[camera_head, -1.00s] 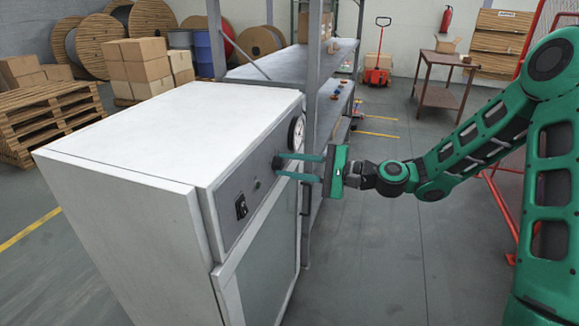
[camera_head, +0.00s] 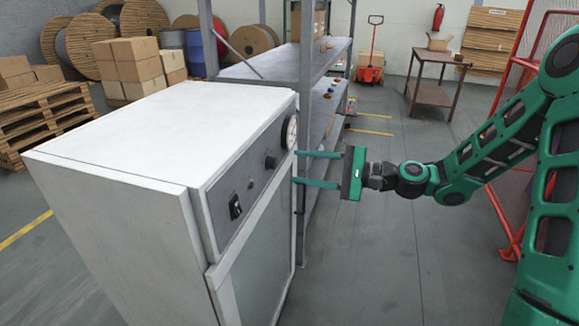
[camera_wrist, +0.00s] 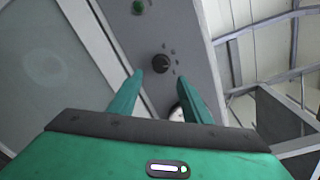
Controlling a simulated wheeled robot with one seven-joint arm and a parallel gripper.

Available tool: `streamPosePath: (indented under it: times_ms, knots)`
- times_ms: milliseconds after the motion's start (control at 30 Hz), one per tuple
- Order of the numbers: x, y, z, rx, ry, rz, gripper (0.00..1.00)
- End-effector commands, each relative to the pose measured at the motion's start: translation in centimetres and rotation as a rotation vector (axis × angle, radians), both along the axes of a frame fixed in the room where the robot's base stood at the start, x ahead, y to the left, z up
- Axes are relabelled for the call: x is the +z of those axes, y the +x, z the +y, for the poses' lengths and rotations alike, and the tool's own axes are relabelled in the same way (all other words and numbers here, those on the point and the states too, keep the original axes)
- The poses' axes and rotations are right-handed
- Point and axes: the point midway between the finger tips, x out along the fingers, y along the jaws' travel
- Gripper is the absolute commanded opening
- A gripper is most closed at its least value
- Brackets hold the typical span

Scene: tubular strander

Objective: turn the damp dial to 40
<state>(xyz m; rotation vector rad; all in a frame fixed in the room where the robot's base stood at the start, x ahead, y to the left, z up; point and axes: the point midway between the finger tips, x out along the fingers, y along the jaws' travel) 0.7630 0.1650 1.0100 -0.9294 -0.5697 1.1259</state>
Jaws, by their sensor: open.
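A black round dial (camera_head: 270,162) sits on the grey control panel of a white cabinet (camera_head: 165,125). In the wrist view the dial (camera_wrist: 161,63) shows small marks around it, too small to read. My gripper (camera_head: 297,167) is open and empty, its two green fingers pointing at the panel. The fingertips stand apart from the dial, in front of the panel. In the wrist view the dial appears between and just beyond the fingertips (camera_wrist: 159,73). The dial's setting cannot be read.
The panel also holds a black switch (camera_head: 235,206), a green lamp (camera_wrist: 138,7) and a round white gauge (camera_head: 290,131). A metal shelf rack (camera_head: 312,90) stands behind the cabinet. The floor in front of the cabinet is clear.

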Motion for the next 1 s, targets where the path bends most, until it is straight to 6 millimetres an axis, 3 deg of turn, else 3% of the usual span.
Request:
streamPosePath:
  times_ms: [100, 300, 767, 867, 1000]
  knots:
    - [0.1, -0.7, -2.1, -0.003, 0.0, 0.001, 0.44]
    - [0.2, -1.4, -4.2, -0.003, -0.001, 0.001, 0.44]
    - [0.1, -1.7, -4.7, 0.001, -0.007, 0.0, 0.44]
    - [-0.7, -2.3, -4.6, 0.017, -0.065, -0.012, 0.44]
    - [-3.8, -4.2, -5.0, 0.068, -0.273, -0.046, 0.44]
